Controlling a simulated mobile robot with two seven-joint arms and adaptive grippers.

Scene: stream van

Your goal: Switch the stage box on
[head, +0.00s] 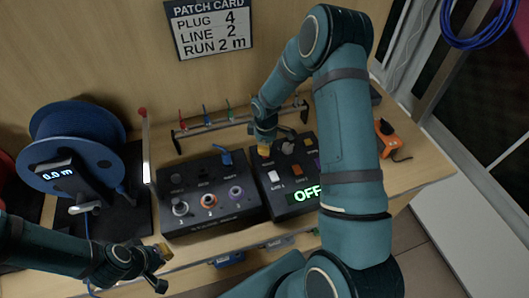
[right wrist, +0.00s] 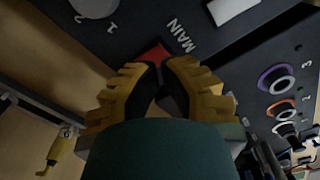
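The stage box (head: 268,195) is a black panel right of centre on the bench. Its green display (head: 307,194) reads OFF. A red switch (right wrist: 154,53) beside the word MAIN shows just past the tips; contact cannot be told. My left gripper (head: 160,267) is open and empty at the lower left.
A second black box (head: 206,219) with ringed sockets stands left of the stage box, a blue plug at its back. A blue cable reel (head: 78,140) stands at the left. Behind are a rail (head: 215,126) with coloured hooks and a patch card (head: 210,27).

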